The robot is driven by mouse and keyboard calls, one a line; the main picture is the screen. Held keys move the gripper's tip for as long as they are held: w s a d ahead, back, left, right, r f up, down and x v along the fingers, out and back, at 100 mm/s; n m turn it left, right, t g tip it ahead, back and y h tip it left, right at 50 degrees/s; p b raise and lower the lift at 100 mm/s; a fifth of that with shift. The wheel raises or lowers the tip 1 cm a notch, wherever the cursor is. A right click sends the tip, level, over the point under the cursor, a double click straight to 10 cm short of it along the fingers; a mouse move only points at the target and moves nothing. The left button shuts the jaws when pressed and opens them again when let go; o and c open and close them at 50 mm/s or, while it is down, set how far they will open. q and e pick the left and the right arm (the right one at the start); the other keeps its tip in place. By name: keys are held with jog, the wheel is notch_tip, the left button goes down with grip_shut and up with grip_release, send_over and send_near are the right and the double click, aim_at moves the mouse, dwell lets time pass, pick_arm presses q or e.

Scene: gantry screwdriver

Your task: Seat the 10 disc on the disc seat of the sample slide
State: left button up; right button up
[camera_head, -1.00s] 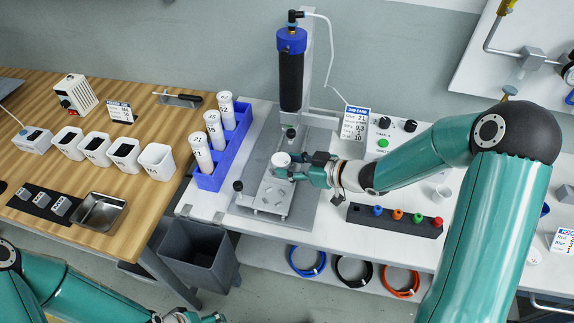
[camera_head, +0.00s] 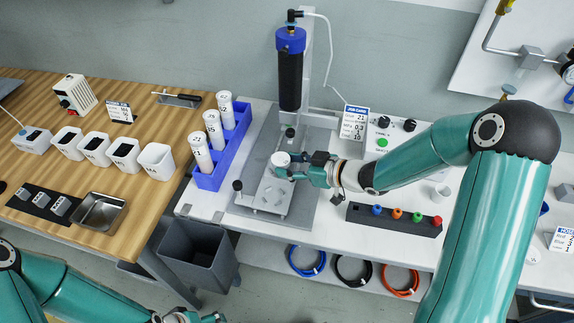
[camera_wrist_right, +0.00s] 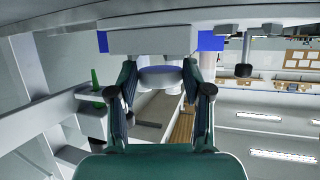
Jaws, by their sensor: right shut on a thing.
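My right gripper (camera_head: 293,168) is shut on a white round disc (camera_head: 281,158). It holds the disc over the far part of the metal sample slide (camera_head: 274,198), below the blue-capped black cylinder. I cannot read a number on the disc, or tell whether it touches the slide; the surface beneath it is hidden. In the right wrist view the disc (camera_wrist_right: 160,76) is between the fingertips of my right gripper (camera_wrist_right: 160,88). My left gripper (camera_head: 205,318) shows only partly at the bottom edge, and its jaws are unclear.
The blue-capped cylinder (camera_head: 290,75) stands on a post behind the slide. A blue rack (camera_head: 228,150) with white numbered tubes is left of it. A black holder (camera_head: 393,220) with coloured knobs lies to the right. A job card (camera_head: 354,122) stands behind my right arm.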

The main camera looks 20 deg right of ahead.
jog(key=o, duration=1.3)
jog(key=shift+s+d+f, duration=0.1)
jog(key=shift+s+f, duration=0.1)
jog(key=shift+f, duration=0.35)
jog(key=shift+w+d, duration=0.1)
jog(key=shift+r, duration=0.1)
